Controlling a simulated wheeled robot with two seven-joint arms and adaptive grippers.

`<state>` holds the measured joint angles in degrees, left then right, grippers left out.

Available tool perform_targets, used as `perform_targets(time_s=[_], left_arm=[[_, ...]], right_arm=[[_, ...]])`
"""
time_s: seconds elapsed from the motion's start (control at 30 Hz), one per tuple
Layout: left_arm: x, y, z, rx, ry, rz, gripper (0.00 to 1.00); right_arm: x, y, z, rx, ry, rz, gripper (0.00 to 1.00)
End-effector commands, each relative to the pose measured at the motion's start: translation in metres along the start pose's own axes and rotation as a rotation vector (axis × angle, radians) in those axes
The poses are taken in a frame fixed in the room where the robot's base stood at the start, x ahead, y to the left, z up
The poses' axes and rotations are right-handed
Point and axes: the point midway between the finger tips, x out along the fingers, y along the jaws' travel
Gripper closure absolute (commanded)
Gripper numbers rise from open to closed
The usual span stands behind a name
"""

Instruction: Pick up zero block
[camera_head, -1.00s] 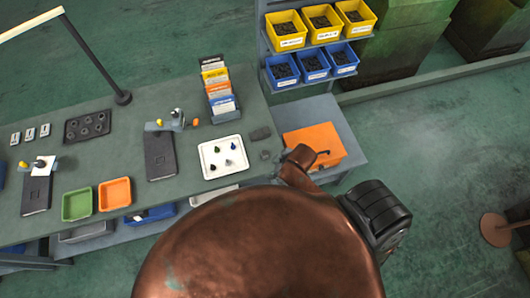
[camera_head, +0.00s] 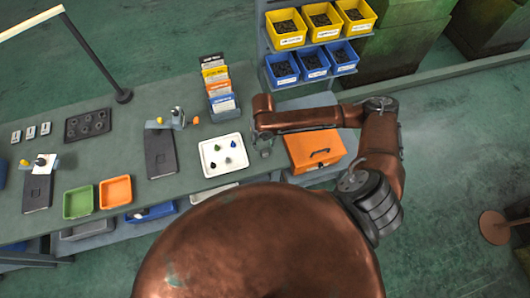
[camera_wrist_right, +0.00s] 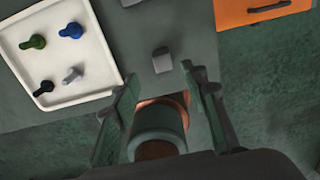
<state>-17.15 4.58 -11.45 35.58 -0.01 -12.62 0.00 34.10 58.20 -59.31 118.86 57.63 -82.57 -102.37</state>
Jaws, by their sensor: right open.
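A small grey block (camera_wrist_right: 162,60), which I take for the zero block, lies on the grey-green bench top in the right wrist view. I cannot read any marking on it. My right gripper (camera_head: 262,145) hangs over the bench, just right of the white tray, in the head view. In the right wrist view its two fingers (camera_wrist_right: 160,95) are spread apart, with the block beyond their tips and not between them. In the head view the gripper and arm largely hide the block. My left gripper is not in view.
A white tray (camera_head: 222,137) with several small coloured knobbed parts stands left of the gripper. An orange case (camera_head: 314,150) sits to the right. A card rack (camera_head: 217,88) and yellow and blue bins (camera_head: 288,42) stand behind. Bare bench lies around the block.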

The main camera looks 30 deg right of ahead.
Motion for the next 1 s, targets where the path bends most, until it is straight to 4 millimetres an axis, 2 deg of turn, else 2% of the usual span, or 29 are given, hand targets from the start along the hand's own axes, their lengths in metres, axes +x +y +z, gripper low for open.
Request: perform_targets(time_s=[0.33,0.6,0.9,1.0], left_arm=[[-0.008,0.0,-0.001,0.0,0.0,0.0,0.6],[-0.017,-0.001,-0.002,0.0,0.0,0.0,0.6],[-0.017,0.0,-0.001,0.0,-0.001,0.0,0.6],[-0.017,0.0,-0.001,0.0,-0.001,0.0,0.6]], right_arm=[[0.033,-0.003,-0.001,-0.011,0.006,-0.005,0.59],[0.07,-0.005,0.0,-0.01,0.003,-0.005,0.59],[0.076,-0.005,0.0,-0.012,0.001,-0.004,0.59],[0.076,-0.005,0.0,-0.012,0.001,-0.004,0.66]])
